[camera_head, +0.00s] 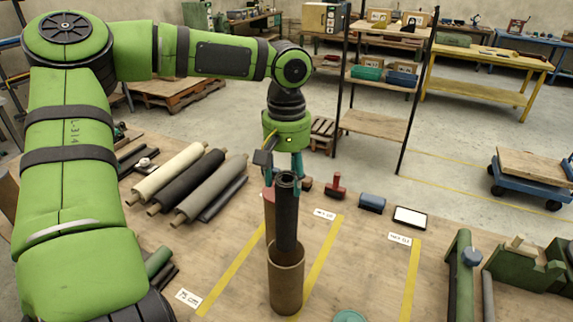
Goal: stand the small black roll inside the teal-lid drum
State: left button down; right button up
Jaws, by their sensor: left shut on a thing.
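The small black roll (287,215) is upright in my left gripper (284,180), which is shut on it near its top end. The roll's lower part is at the mouth of an open brown drum (287,287). The drum stands upright on the table. The roll's bottom end appears to be just within the rim; how deep it is I cannot tell. A round teal lid (350,316) lies to the right of the drum, cut off by the bottom edge of the view. My right gripper is not in view.
Cream, black and grey rolls (186,180) lie on the table (225,235) to the left. A reddish-brown upright thing (269,213) stands partly hidden behind the black roll. A red tool (335,187), a blue block (372,203) and a white-topped pad (410,217) lie behind. Yellow strips mark the tabletop.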

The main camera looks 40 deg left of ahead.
aim_at(286, 231)
pick_arm(q)
jog(key=shift+f, duration=0.35)
jog(key=shift+s+f, duration=0.1)
jog(key=shift+f, duration=0.3)
jog(key=shift+f+b, duration=0.65)
jog(key=shift+f, duration=0.65)
jog(key=shift+f+b, duration=1.5)
jog(key=shift+f, duration=1.05)
jog(key=shift+f+b, duration=2.05)
jog(key=shift+f, duration=1.45)
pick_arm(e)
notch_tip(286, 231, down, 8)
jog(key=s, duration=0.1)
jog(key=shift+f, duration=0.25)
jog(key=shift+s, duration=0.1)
